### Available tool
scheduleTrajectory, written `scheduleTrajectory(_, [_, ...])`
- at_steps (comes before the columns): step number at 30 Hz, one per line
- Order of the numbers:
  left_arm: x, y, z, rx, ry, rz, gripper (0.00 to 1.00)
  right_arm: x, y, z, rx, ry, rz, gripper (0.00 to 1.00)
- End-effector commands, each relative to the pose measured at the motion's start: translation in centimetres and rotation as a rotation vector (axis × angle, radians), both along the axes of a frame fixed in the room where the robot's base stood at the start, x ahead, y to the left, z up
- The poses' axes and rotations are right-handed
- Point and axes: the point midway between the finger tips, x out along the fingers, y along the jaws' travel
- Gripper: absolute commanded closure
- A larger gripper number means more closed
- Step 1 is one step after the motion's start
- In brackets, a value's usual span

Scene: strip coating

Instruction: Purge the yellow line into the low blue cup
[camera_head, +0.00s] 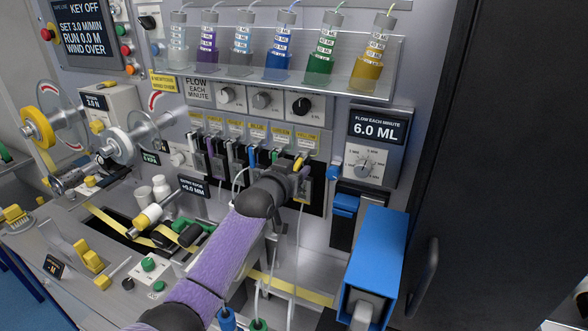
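The yellow bottle (369,63) stands at the right end of the rack of ink bottles. Below it, the yellow label (306,140) marks the rightmost valve of the row, with a yellow lever (299,162) under it. My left gripper (303,178) is at that valve, just below the lever. Its fingers are small and partly hidden, so I cannot tell whether they touch the lever or are shut. A low blue piece (345,203) sits on a black holder to the right; I cannot tell whether it is the cup. My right gripper is not in view.
The flow panel (376,140) reads 6.0 ML. Thin pale tubes hang below the valves. Rollers (125,140) and a yellow strip lie to the left.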

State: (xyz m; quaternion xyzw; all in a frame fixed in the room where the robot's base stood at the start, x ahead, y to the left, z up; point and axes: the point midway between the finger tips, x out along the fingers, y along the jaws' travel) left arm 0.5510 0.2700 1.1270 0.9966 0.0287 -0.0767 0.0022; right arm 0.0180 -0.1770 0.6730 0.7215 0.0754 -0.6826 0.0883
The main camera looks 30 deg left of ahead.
Motion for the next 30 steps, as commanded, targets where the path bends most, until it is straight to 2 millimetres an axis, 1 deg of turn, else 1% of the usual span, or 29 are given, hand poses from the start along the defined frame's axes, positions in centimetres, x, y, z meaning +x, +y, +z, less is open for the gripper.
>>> scheduleTrajectory(5, [0.0,0.0,0.0,0.0,0.0,0.0,0.46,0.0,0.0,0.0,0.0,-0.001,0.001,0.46])
scheduleTrajectory(8, [-0.4,-0.1,0.1,0.0,0.0,-0.001,0.46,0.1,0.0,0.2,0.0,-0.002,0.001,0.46])
scheduleTrajectory(11, [-1.8,-0.1,0.5,0.001,0.0,-0.001,0.46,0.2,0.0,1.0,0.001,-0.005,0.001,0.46])
scheduleTrajectory(18, [-7.0,-0.4,1.3,0.001,0.001,-0.001,0.46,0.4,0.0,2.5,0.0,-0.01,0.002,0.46])
scheduleTrajectory(21, [-8.6,-0.5,1.5,0.001,0.0,-0.001,0.46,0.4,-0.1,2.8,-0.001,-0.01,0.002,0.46])
scheduleTrajectory(25, [-9.7,-0.5,1.5,0.0,0.001,0.0,0.46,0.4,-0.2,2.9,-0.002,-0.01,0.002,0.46])
scheduleTrajectory(30, [-9.8,-0.6,1.5,0.0,0.0,0.0,0.46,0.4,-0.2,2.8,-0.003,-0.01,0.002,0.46])
